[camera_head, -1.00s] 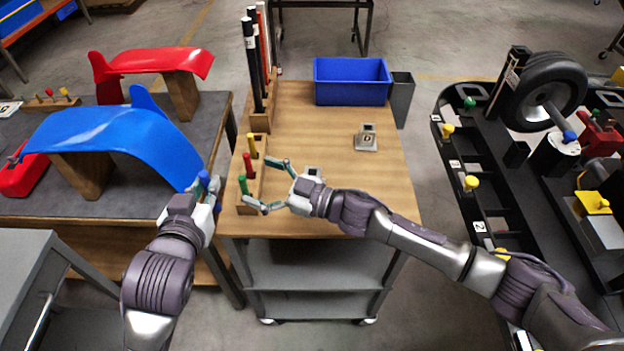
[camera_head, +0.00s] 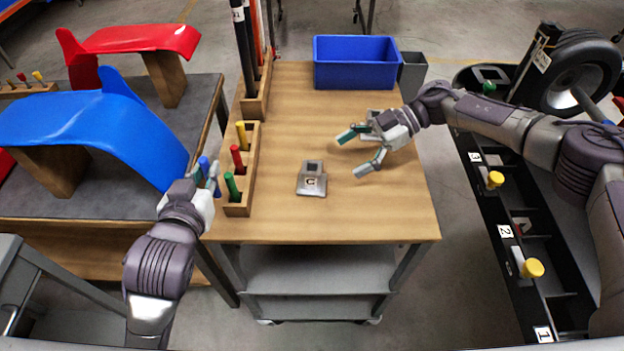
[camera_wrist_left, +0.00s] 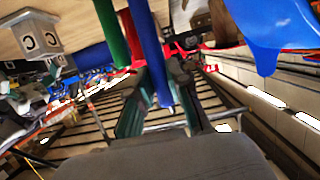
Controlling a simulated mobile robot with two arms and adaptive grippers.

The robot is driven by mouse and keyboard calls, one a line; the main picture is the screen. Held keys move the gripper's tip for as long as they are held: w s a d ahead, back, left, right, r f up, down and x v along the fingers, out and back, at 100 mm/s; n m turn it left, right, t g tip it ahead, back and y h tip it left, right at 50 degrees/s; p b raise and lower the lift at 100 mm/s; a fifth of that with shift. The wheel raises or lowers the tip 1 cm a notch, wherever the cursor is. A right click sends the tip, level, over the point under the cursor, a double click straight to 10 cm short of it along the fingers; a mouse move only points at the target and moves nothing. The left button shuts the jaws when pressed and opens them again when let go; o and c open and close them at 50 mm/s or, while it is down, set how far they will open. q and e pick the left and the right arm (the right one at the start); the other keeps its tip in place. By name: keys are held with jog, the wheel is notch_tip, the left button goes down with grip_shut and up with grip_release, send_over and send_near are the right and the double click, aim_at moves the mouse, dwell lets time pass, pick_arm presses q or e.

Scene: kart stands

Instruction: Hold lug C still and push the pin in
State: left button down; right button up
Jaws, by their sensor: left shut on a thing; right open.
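Lug C (camera_head: 312,184), a grey block on a flat base with a "C" label, stands on the wooden cart top; it also shows in the left wrist view (camera_wrist_left: 38,36). My left gripper (camera_head: 209,178) is shut on a blue pin (camera_head: 204,165), left of the pin rack. The blue pin (camera_wrist_left: 151,50) is between the fingers in the left wrist view. My right gripper (camera_head: 357,152) is open and empty, to the right of lug C and apart from it. It partly hides a grey piece behind it, probably lug D (camera_head: 374,113).
A wooden rack (camera_head: 240,208) holds green, red and yellow pins between my left gripper and lug C. A taller rack (camera_head: 257,105) with long rods and a blue bin (camera_head: 354,62) stand farther back. The cart top in front of lug C is clear.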

aim_at(316, 175)
pick_arm(q)
jog(key=shift+w+f, duration=0.1)
jog(key=shift+f, duration=0.05)
pick_arm(e)
jog(key=x, duration=0.9)
jog(key=shift+c, duration=0.3)
jog(key=c, duration=1.2)
jog(key=shift+o, duration=0.2)
pick_arm(q)
jog(key=shift+w+r, duration=0.2)
jog(key=shift+r, duration=0.1)
jog(key=w+d+r+m+h, duration=0.2)
jog(key=w+d, duration=0.1)
jog(key=d, duration=0.6)
jog(key=w+d+r+m+g+h, duration=0.1)
jog(key=w+d+m+h, duration=0.1)
jog(key=d, duration=0.7)
jog(key=shift+w+d+r+h, duration=0.35)
jog(key=shift+w+h, duration=0.25)
jog(key=shift+w, duration=0.1)
